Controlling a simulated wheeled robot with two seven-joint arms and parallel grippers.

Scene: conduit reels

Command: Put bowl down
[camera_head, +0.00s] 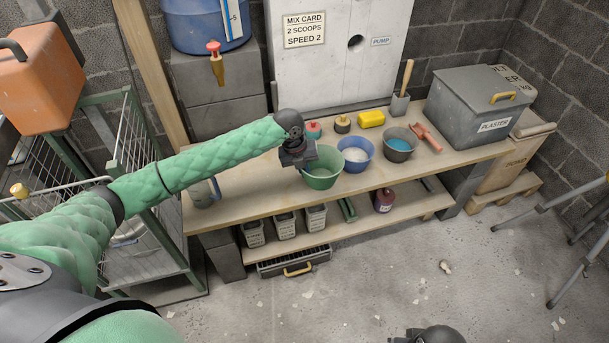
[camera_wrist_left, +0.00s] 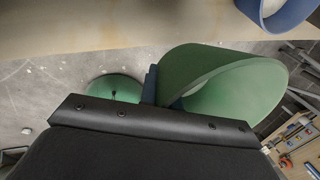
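A green bowl (camera_head: 323,172) is at the front of the workbench, left of the other bowls. My left gripper (camera_head: 300,160) is at its left rim. In the left wrist view the green bowl (camera_wrist_left: 225,85) looks tilted relative to the camera, and a finger meets its wall, so the gripper appears shut on the rim. The far fingertip is hidden. I cannot tell whether the bowl's base touches the bench. My right gripper's fingers are not in view; only a dark part, likely of my right arm, shows at the bottom edge of the head view.
On the workbench (camera_head: 240,192), a blue bowl (camera_head: 356,162) with white contents stands close right of the green bowl. Beyond it are a dark bowl (camera_head: 400,156) with blue contents and a red scoop (camera_head: 426,137). A red-topped item (camera_head: 313,131) is behind.

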